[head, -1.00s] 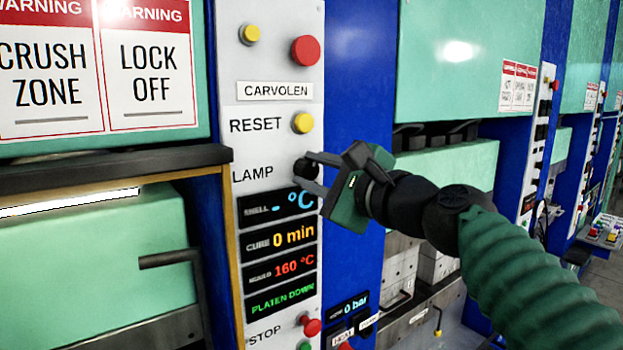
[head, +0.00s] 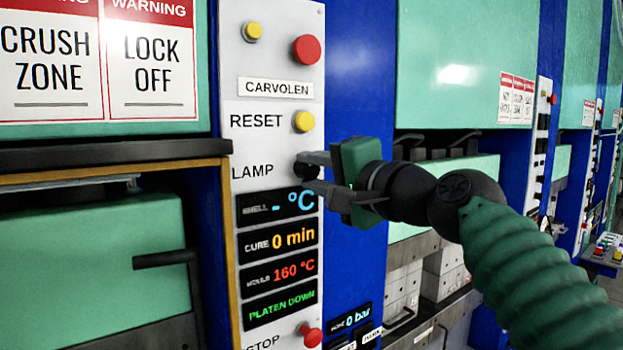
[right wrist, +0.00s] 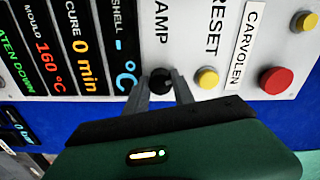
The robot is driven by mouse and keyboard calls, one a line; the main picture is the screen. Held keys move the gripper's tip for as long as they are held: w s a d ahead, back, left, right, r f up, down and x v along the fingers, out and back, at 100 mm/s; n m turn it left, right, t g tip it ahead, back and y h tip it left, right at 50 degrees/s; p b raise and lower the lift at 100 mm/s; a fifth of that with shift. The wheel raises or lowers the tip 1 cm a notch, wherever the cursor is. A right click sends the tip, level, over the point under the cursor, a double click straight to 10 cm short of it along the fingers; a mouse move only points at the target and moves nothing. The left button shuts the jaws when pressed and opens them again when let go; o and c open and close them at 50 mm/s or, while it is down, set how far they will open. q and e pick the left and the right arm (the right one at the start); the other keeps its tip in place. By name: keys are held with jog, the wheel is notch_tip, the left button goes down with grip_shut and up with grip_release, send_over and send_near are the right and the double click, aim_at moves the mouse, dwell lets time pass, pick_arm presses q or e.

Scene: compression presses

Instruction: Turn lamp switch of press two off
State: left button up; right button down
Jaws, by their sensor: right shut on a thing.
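The black lamp switch (head: 303,169) is a small round knob on the white control panel (head: 228,60), right of the word LAMP. My right gripper (head: 308,172), dark green with grey fingers, comes in from the right and is shut on the knob. In the right wrist view the lamp knob (right wrist: 160,79) sits between the two fingertips. The fingers hide part of it in the head view. The press's lamp strip (head: 70,186) under the dark shelf is unlit. My left gripper is not in view.
A yellow reset button (head: 303,121) and a red button (head: 305,49) are above the switch. Lit displays (head: 278,238) are just below it, then a red stop button (head: 312,336). More presses stand in a row at right.

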jog(key=shift+f+n, duration=0.3)
jog(key=shift+f, duration=0.15)
jog(key=c, duration=1.5)
grip_release()
jog(key=o, duration=0.4)
jog(key=shift+s+d+r, duration=0.1)
jog(key=shift+s+r, duration=0.05)
jog(key=shift+o, duration=0.2)
jog(key=shift+d+r, duration=0.1)
